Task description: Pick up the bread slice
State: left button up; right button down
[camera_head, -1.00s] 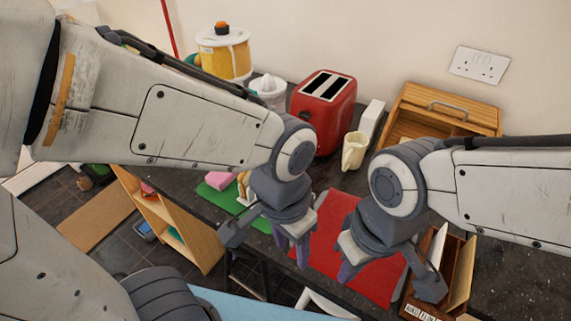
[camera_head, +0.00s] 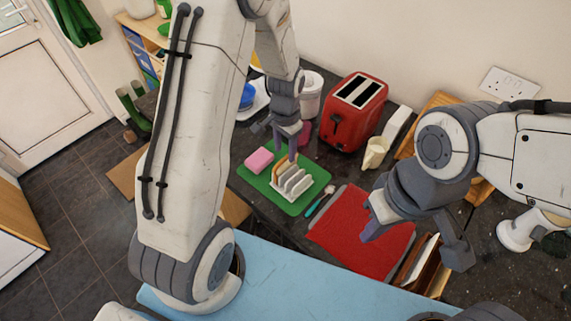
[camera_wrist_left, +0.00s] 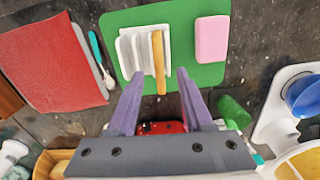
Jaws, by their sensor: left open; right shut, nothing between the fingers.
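The bread slice (camera_wrist_left: 158,62) has a tan crust and stands on edge in a white toast rack (camera_wrist_left: 130,50) on a green mat (camera_wrist_left: 203,73). In the head view, the bread slice (camera_head: 279,166) shows at the rack's back left end, partly hidden by my gripper. My left gripper (camera_head: 288,150) is above the rack, open and pointing down. In the left wrist view, my left gripper (camera_wrist_left: 159,76) has its fingertips on either side of the bread's line; contact cannot be told. My right gripper (camera_head: 370,222) is shut and empty over the red mat.
A pink block (camera_head: 259,161) lies on the green mat beside the rack. The red mat (camera_head: 350,240) and a teal-handled utensil (camera_head: 319,203) lie to the right. A red toaster (camera_head: 353,112) and a cream jug (camera_head: 375,153) stand behind.

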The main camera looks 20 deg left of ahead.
aim_at(286, 158)
pick_arm(q)
notch_tip(286, 158, down, 5)
jog(key=p, duration=0.2)
jog(key=shift+w+d+r+p, duration=0.1)
jog(key=shift+w+p, duration=0.05)
jog(key=shift+p, duration=0.2)
jog(key=shift+f, duration=0.4)
grip_shut()
